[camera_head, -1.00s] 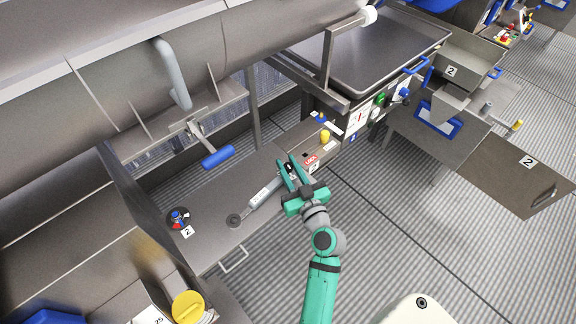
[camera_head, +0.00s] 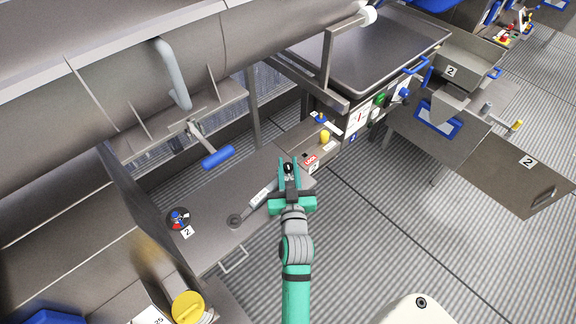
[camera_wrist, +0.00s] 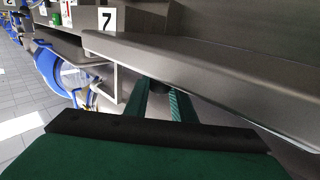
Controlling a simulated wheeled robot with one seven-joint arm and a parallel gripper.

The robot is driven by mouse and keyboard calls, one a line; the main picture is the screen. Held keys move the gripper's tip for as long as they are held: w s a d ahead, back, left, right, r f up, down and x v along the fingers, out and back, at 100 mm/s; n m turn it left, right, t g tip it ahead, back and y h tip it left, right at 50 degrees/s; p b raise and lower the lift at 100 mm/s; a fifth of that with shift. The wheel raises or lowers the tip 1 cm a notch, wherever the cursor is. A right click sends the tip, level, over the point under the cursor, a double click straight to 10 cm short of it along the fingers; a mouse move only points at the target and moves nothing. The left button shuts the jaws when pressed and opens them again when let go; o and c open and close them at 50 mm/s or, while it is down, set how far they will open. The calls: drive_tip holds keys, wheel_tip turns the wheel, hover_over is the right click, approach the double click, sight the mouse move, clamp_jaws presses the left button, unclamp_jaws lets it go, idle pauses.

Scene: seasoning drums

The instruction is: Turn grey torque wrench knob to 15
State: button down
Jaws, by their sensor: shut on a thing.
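My teal gripper (camera_head: 289,168) is at the wrench's upper right end, fingers pointing away from my body. A small dark knob end (camera_head: 288,168) shows between the fingertips, and the gripper is shut on it. In the wrist view a dark piece (camera_wrist: 160,86) sits between my fingertips. The knob's scale and numbers cannot be read in either view.
A round base with red and blue parts (camera_head: 178,218) stands left on the surface near a "2" label (camera_head: 188,232). A blue-handled lever (camera_head: 217,157) hangs above the surface. A yellow knob (camera_head: 325,137) and a red label (camera_head: 310,161) are beyond my gripper.

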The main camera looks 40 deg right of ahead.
drive_tip(key=shift+a+f, duration=0.1)
drive_tip(key=shift+f, duration=0.15)
idle(0.3)
drive_tip(key=c, duration=1.5)
unclamp_jaws()
drive_tip(key=shift+r+h, duration=0.1)
drive_tip(key=shift+h, duration=0.2)
drive_tip(key=shift+r, duration=0.1)
drive_tip(key=shift+s, duration=0.15)
drive_tip(key=v, duration=1)
drive_tip(key=shift+s+a+r, duration=0.1)
drive_tip(key=shift+s+a, duration=0.1)
drive_tip(key=shift+s, duration=0.05)
